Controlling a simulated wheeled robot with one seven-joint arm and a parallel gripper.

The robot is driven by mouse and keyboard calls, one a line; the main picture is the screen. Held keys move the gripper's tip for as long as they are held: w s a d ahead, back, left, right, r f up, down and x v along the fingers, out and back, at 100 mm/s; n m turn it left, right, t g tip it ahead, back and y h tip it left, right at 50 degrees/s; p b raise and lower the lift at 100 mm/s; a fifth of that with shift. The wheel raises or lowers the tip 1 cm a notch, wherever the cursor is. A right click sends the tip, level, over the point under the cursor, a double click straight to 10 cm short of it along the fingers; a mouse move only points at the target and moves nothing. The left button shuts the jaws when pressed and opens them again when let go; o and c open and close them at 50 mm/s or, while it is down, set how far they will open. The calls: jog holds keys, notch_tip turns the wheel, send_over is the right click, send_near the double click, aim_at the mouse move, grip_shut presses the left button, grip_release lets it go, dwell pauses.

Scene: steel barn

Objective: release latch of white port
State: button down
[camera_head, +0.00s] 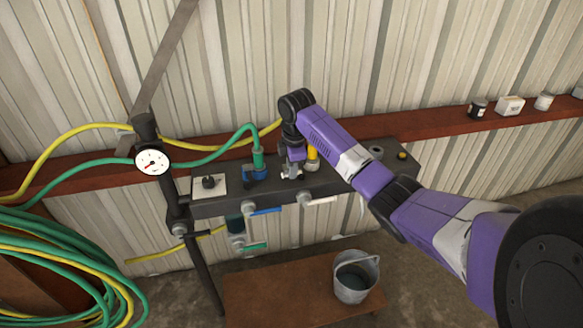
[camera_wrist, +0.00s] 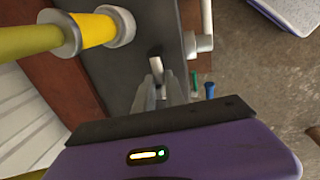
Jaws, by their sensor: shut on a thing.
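A yellow hose connector (camera_wrist: 97,31) sits close beside the fingers. A blue port (camera_head: 255,174) with a green hose is left of my gripper. A white-handled valve (camera_head: 320,201) and a blue-handled valve (camera_head: 265,211) hang below. A bucket (camera_head: 353,284) stands on the low bench.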

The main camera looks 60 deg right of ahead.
dwell(0.3)
jog(key=c, duration=1.4)
grip_release()
notch_tip(320, 180, up, 8)
jog(key=s+a+b, duration=0.1)
jog(key=shift+a+f, duration=0.15)
